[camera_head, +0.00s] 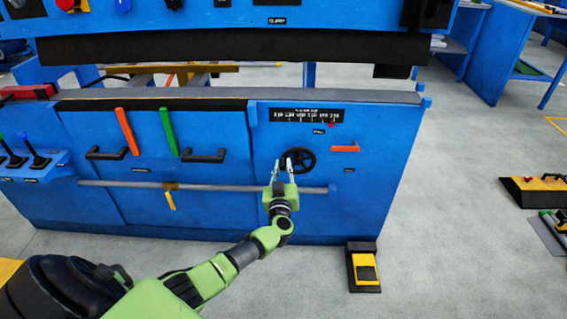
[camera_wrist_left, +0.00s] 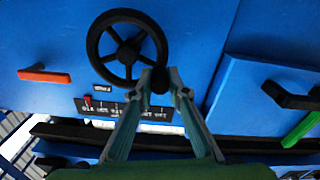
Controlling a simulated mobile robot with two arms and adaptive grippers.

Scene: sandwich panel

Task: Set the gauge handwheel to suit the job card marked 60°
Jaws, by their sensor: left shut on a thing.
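The gauge handwheel (camera_head: 300,159) is a black spoked wheel on the blue front panel, below the gauge scale. My left gripper (camera_head: 282,164) reaches up to the wheel's left edge. In the left wrist view, which is upside down, the handwheel (camera_wrist_left: 127,54) fills the upper middle, and the fingers of my left gripper (camera_wrist_left: 163,80) are closed around a dark knob (camera_wrist_left: 160,80) at its rim. The gauge scale (camera_head: 300,115) is a black strip with white numbers too small to read surely. Its red pointer (camera_head: 331,125) is near the right end. No card marked 60° can be made out.
An orange handle (camera_head: 345,149) sticks out right of the wheel. Red (camera_head: 127,131) and green (camera_head: 168,131) levers and two black handles stand left. A grey bar (camera_head: 235,188) runs across the panel below. A yellow and black pedal (camera_head: 363,268) is on the floor.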

